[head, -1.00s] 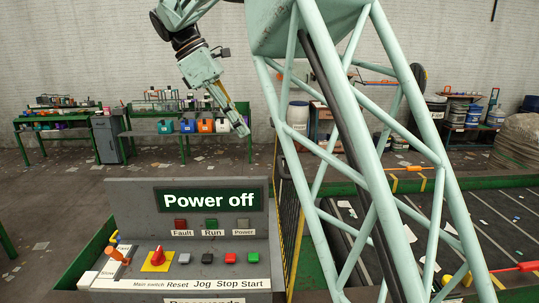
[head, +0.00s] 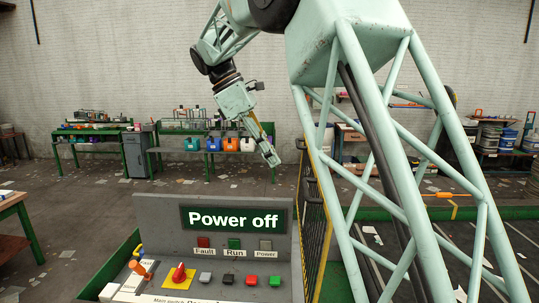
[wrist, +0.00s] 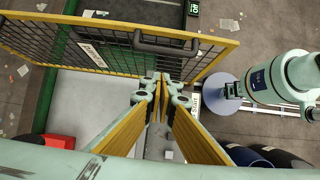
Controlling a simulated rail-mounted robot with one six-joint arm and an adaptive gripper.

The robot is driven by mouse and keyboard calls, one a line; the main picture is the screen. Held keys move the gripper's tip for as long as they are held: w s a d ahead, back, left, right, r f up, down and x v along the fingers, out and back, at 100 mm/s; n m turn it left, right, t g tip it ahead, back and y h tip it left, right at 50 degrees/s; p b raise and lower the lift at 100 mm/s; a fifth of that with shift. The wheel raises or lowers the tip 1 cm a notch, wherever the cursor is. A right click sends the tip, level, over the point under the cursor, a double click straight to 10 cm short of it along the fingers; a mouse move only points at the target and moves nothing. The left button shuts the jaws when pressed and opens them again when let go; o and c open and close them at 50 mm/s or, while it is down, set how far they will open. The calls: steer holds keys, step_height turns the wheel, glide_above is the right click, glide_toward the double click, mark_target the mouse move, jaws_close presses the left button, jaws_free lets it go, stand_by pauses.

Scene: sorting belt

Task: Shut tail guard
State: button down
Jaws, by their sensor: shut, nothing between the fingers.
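The guard (wrist: 110,45) is a dark mesh panel with a yellow frame, a white label and a dark bar handle (wrist: 165,42). It crosses the top of the wrist view. In the head view, a yellow-edged mesh panel (head: 314,210) stands right of the control console, partly hidden by my arm. I cannot tell whether the guard is fully shut. My gripper (wrist: 160,78) is shut and empty, its fingertips together just below the handle in the wrist view. I see no clear contact. The gripper also shows in the head view (head: 273,158), above and behind the console.
The belt (head: 520,245) lies at the right. Green benches (head: 90,135) stand along the back wall. A pale machine arm-like part (wrist: 285,80) and dark drums (wrist: 250,157) lie right of my gripper.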

steer(key=s+d+f, duration=0.1)
steer(key=d+f, duration=0.6)
steer(key=shift+b, duration=0.3)
steer(key=shift+d, duration=0.1)
steer(key=shift+d, duration=0.1)
stand_by(0.4)
